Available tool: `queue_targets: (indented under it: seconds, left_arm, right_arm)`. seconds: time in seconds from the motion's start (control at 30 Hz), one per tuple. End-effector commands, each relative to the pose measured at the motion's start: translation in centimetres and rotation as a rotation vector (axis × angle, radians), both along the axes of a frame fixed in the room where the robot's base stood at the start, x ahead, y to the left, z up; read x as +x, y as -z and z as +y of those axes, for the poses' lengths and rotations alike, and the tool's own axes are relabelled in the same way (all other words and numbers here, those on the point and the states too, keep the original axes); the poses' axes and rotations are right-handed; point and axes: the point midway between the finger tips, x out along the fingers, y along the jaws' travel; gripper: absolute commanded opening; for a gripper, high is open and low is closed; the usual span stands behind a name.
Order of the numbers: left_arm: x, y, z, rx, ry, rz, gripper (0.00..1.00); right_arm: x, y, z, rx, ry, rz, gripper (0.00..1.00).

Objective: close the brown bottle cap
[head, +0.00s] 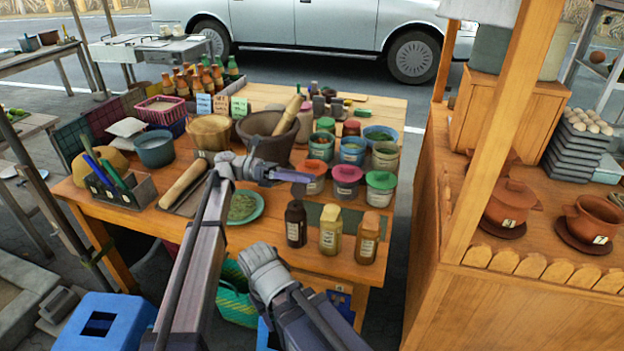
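A small dark brown bottle (296,226) stands upright near the front edge of the wooden table in the head view. Its top looks dark brown too; the picture is too small to show how its cap sits. My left gripper (300,177) reaches in from the left, above and behind the brown bottle and apart from it, pointing right. Its fingers show as one narrow purplish-grey strip, so I cannot tell whether they are open or shut. Nothing shows in it. My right arm comes in at the bottom, in front of the table; its gripper does not show.
Yellow (330,231) and orange-brown (367,238) bottles stand right of the brown one. Lidded jars (347,182) stand behind them. A green plate (243,207) is left, with a rolling pin (183,184) beyond. A mortar (267,136) stands further back.

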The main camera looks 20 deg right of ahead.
Motion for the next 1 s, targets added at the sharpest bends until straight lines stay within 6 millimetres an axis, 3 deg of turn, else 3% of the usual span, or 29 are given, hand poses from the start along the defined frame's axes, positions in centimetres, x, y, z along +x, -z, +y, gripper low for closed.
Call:
queue_targets:
  seconds: [0.2, 0.47, 0.8, 1.0]
  left_arm:
    - [-1.4, 0.0, -2.1, 0.000, 0.000, 0.000, 0.39]
    - [-1.4, 0.0, -2.2, 0.000, -0.001, 0.000, 0.38]
    - [-1.4, 0.0, -2.2, 0.000, -0.001, 0.000, 0.00]
    - [-1.4, 0.0, -2.2, 0.000, -0.001, 0.000, 0.00]
  right_arm:
    - [0.0, 0.0, 0.0, 0.000, 0.000, 0.000, 0.50]
    - [0.0, 0.0, 0.0, 0.000, 0.000, 0.000, 0.50]
    - [0.0, 0.0, 0.0, 0.000, 0.000, 0.000, 0.50]
    - [0.0, 0.0, 0.0, 0.000, 0.000, 0.000, 0.50]
